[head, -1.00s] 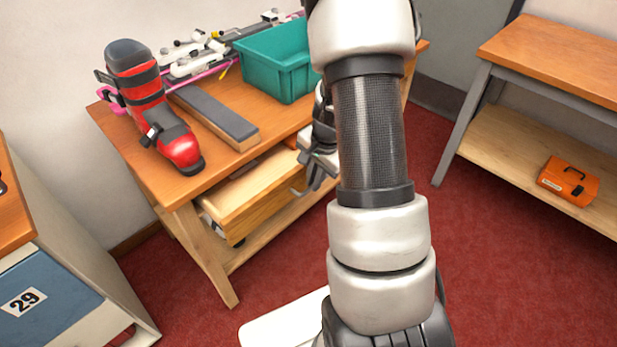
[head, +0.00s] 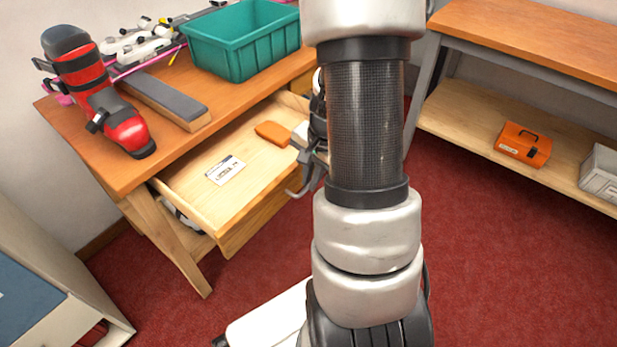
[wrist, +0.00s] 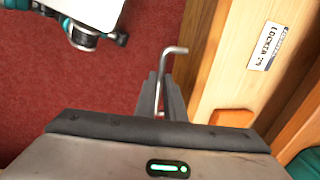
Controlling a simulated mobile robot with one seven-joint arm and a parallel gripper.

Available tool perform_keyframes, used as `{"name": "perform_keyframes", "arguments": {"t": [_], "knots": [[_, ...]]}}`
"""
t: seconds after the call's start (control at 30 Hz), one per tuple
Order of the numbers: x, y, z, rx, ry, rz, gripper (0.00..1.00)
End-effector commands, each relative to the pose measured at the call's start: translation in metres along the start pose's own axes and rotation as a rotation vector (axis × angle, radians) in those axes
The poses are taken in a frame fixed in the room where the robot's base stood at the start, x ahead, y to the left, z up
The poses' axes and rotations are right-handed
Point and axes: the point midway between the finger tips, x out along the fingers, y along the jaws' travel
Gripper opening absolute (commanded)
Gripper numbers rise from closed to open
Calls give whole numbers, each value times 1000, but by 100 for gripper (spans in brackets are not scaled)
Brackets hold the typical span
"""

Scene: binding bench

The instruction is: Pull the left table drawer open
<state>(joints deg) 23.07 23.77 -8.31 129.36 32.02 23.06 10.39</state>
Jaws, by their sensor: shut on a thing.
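The left table drawer (head: 231,205) is a light wooden drawer under the orange-brown table top (head: 108,162), and it stands well open. Inside it lie a white label card (head: 225,170) and an orange-brown block (head: 273,133). My gripper (head: 310,165) is at the drawer's front, partly hidden behind my arm in the head view. In the wrist view my gripper (wrist: 163,98) is shut on the bent metal drawer handle (wrist: 173,51). The drawer's wooden front (wrist: 208,55) shows just right of the handle.
On the table stand a red ski boot (head: 88,95), a grey-topped board (head: 165,98), a teal bin (head: 240,52) and ski gear. A shelf at right holds an orange toolbox (head: 523,145). Red carpet (head: 460,250) is clear in front.

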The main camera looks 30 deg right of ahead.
Motion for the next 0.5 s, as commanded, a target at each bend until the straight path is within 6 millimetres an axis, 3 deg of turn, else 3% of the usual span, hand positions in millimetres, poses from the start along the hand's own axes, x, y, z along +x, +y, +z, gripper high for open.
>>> {"name": "perform_keyframes", "arguments": {"t": [0.2,0.27,0.5], "knots": [[-1,0,0,0,1,-1,0],[-1,0,0,0,1,-1,16],[0,0,0,0,1,-1,17]]}}
